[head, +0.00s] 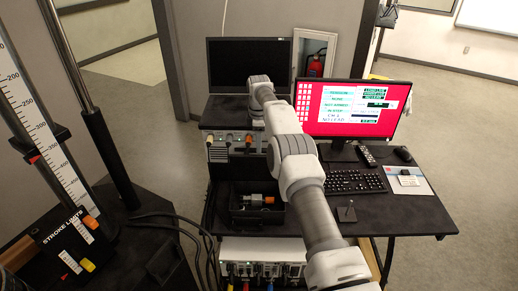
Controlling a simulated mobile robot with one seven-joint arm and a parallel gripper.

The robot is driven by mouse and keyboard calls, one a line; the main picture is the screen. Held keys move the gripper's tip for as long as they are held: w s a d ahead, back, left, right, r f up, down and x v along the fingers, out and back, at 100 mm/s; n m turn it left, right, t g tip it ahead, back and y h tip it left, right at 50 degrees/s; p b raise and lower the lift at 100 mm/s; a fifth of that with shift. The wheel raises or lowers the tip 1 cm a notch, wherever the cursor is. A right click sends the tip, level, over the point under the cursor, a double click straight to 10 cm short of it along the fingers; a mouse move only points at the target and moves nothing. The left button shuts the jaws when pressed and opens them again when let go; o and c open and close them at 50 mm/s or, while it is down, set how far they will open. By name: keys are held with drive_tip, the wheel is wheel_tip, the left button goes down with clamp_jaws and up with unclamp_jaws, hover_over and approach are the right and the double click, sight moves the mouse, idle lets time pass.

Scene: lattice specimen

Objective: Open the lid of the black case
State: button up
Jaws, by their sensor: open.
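A black case-like box (256,222) sits in the middle of the head view, below the instrument panel and left of my arm. Its top looks open, and a silver and orange part (257,200) shows inside. I cannot make out a separate lid against the dark background. My arm reaches from the bottom right up past the right side of the box, and its far end is above and beyond the box, over the instrument panel. My gripper is hidden behind the arm's far end, so its jaws do not show.
A desk (400,215) at right holds a red-screen monitor (350,108), keyboard (357,182), mouse and a small joystick. A dark monitor (248,62) stands behind the instrument panel (228,141). A test frame with a scale (48,130) and cables are at left.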

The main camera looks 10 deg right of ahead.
wheel_tip(320, 180, up, 14)
drive_tip(key=p, duration=0.6)
drive_tip(key=shift+s+r, duration=0.25)
drive_tip(key=shift+s, duration=0.2)
drive_tip(key=shift+d+f, duration=0.15)
drive_tip(key=c, duration=0.4)
drive_tip(key=shift+m, duration=0.6)
drive_tip(key=d+f, duration=0.1)
drive_tip(key=d, duration=0.1)
drive_tip(key=d+f, duration=0.2)
drive_tip(key=shift+w+d+f+b, duration=0.1)
drive_tip(key=shift+w+d+b, duration=0.1)
drive_tip(key=shift+b, duration=0.2)
clamp_jaws()
drive_tip(key=t+y+b, duration=0.3)
drive_tip(key=t, duration=0.1)
hover_over(258, 163)
drive_tip(key=s+d, duration=0.2)
drive_tip(key=d, duration=0.2)
drive_tip(key=shift+f, duration=1.6)
drive_tip(key=p+x, duration=0.1)
drive_tip(key=x, duration=0.8)
drive_tip(key=shift+w+a+f, duration=0.2)
drive_tip(key=shift+f, duration=0.1)
